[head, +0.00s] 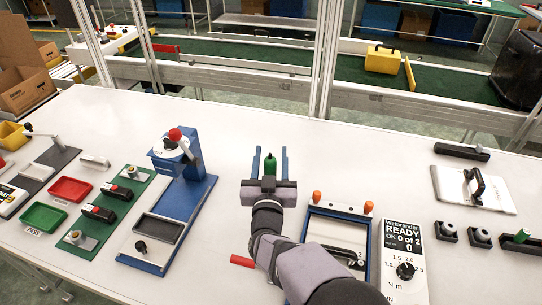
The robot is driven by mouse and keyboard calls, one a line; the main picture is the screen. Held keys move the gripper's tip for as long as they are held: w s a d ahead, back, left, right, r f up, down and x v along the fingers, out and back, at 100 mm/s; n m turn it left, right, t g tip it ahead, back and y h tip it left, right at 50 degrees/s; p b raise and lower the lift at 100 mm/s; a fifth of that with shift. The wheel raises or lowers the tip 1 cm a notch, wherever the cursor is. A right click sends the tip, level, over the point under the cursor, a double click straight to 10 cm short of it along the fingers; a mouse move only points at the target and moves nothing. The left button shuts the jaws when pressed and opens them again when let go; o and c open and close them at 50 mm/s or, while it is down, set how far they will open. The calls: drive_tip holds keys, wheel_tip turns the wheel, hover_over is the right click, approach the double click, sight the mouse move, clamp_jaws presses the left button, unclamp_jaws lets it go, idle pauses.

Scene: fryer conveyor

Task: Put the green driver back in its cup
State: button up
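My gripper (270,160) is over the middle of the white table, its two blue fingers spread wide apart. A green handle-shaped thing (270,164), likely the green driver, shows between the fingers with gaps on both sides. Its lower part is hidden by the gripper body, and I cannot tell whether it stands on the table. A second, smaller green piece (522,235) sits tilted in a black block at the right edge. I cannot tell which holder is the driver's cup.
A blue-framed tray (338,213) with orange knobs and a white meter (404,262) reading READY, 0 of 2, are right of my arm. A red piece (242,261) lies left of it. A blue press (183,190) stands left. The table's back middle is clear.

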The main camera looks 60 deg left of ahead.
drive_tip(key=shift+r, duration=0.1)
drive_tip(key=shift+r, duration=0.15)
drive_tip(key=shift+s+d+f, duration=0.15)
drive_tip(key=shift+d+f, duration=0.05)
drive_tip(key=shift+d, duration=0.05)
drive_tip(key=r+b+v, duration=0.1)
drive_tip(key=b+v, duration=0.2)
drive_tip(key=v, duration=0.8)
drive_tip(key=shift+d+f, duration=0.2)
drive_tip(key=shift+f, duration=0.2)
drive_tip(key=shift+s, duration=0.1)
